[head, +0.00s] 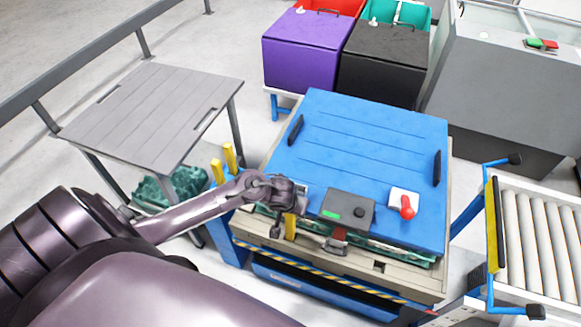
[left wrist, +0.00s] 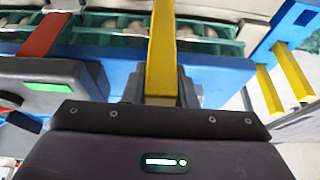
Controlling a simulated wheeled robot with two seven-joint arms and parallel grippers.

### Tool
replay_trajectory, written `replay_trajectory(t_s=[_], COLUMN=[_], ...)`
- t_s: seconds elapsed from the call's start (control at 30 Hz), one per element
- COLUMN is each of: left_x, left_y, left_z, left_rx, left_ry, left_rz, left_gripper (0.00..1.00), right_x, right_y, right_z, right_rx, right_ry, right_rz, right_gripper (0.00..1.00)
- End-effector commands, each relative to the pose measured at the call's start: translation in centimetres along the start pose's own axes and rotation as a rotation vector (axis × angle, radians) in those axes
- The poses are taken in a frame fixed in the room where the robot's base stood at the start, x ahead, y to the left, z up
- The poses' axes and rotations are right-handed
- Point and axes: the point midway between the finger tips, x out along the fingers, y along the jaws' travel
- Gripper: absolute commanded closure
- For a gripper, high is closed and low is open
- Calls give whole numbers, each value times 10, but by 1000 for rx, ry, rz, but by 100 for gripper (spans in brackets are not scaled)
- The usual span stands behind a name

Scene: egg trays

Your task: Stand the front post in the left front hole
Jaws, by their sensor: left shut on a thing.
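My left gripper (head: 288,212) is shut on a yellow post (head: 290,229) above the front left part of the beige frame (head: 330,263). In the left wrist view the post (left wrist: 162,45) runs out from between the jaws (left wrist: 160,88) to the top edge. In the head view it looks nearly upright. Whether its lower end touches the frame or is in a hole cannot be told. A dark square hole (head: 379,267) shows at the frame's right front. The left front hole cannot be made out near my gripper and wrist. My right gripper is not in view.
A blue lid (head: 370,135) covers green trays (head: 405,254). A grey box (head: 347,209) with a green light and a red part (head: 337,236) stand near the post. A white box (head: 404,196) has a red knob. Two yellow posts (head: 217,172) (head: 229,158) stand at left.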

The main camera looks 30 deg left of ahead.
Motion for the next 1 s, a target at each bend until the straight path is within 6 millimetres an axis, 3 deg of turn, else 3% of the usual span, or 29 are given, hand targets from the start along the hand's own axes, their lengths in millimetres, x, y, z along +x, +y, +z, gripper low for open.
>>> replay_trajectory(t_s=[1.0], left_x=[34], left_y=[0], left_z=[14], left_rx=[-1], left_ry=[0], left_rz=[1], left_gripper=[100], right_x=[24], right_y=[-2], right_z=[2], right_rx=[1], right_ry=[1], right_rz=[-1], right_gripper=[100])
